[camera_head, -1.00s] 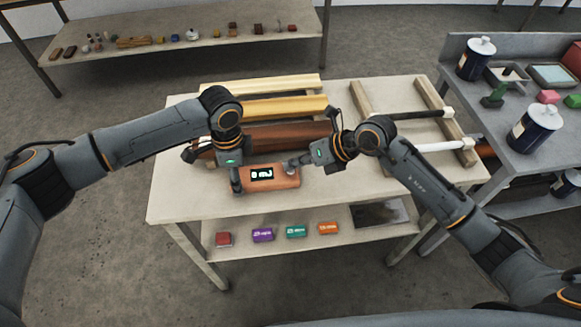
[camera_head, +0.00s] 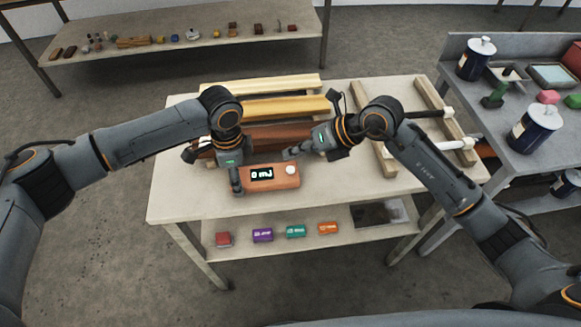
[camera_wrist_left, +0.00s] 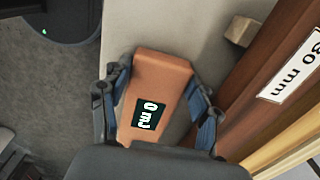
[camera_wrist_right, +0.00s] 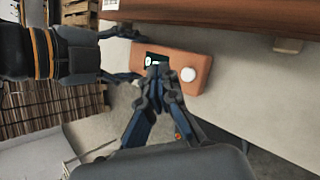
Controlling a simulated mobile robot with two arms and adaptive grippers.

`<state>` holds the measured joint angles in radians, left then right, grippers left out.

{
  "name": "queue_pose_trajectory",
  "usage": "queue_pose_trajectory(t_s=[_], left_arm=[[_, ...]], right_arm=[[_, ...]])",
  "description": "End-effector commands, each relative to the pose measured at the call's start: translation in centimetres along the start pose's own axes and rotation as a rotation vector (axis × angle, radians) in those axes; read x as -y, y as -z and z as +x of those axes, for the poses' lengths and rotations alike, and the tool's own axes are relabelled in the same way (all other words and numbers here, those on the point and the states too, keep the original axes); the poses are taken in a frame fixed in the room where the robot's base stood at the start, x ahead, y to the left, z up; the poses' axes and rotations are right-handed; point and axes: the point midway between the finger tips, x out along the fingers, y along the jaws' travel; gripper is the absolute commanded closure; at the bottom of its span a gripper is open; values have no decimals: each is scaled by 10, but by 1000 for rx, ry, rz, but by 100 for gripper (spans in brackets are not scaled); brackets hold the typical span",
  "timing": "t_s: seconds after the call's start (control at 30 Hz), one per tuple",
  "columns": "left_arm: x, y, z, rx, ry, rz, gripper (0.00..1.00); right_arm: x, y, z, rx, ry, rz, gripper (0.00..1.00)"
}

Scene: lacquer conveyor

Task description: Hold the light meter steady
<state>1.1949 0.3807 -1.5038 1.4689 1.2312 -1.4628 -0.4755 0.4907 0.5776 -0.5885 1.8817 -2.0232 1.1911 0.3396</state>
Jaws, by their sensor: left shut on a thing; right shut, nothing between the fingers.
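The light meter (camera_head: 283,181) is an orange-brown box lying on the pale table, its dark display reading "0 mJ" and a round white sensor at its right end. It also shows in the left wrist view (camera_wrist_left: 160,82) and the right wrist view (camera_wrist_right: 203,65). My left gripper (camera_head: 237,189) is shut on the light meter near its left end, one finger on each side of it. My right gripper (camera_head: 291,153) is shut and empty, just behind and above the meter's right end, and the white sensor is uncovered. In the right wrist view its fingertips (camera_wrist_right: 160,72) meet in front of the display.
Behind the meter lie a brown board (camera_head: 270,137) and yellow and cream boards (camera_head: 265,84). A rack with wooden rails (camera_head: 433,95) holds rods at right. Small coloured boxes (camera_head: 262,235) sit on the lower shelf. Dark cans (camera_head: 533,128) stand on the grey bench.

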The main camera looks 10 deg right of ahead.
Motion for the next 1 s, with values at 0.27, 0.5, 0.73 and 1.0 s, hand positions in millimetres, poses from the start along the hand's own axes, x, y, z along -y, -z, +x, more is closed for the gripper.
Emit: queue_pose_trajectory(t_s=[0.27, 0.5, 0.73, 1.0], left_arm=[[0, 0, 0, 0, 0, 0, 78], [0, 0, 0, 0, 0, 0, 78], [0, 0, 0, 0, 0, 0, 78], [0, 0, 0, 0, 0, 0, 24]], right_arm=[[-10, -11, -15, 0, 2, 0, 100], [-10, -11, -15, 0, 2, 1, 100], [-10, -11, -15, 0, 1, 1, 100], [-10, -11, -15, 0, 1, 1, 100]])
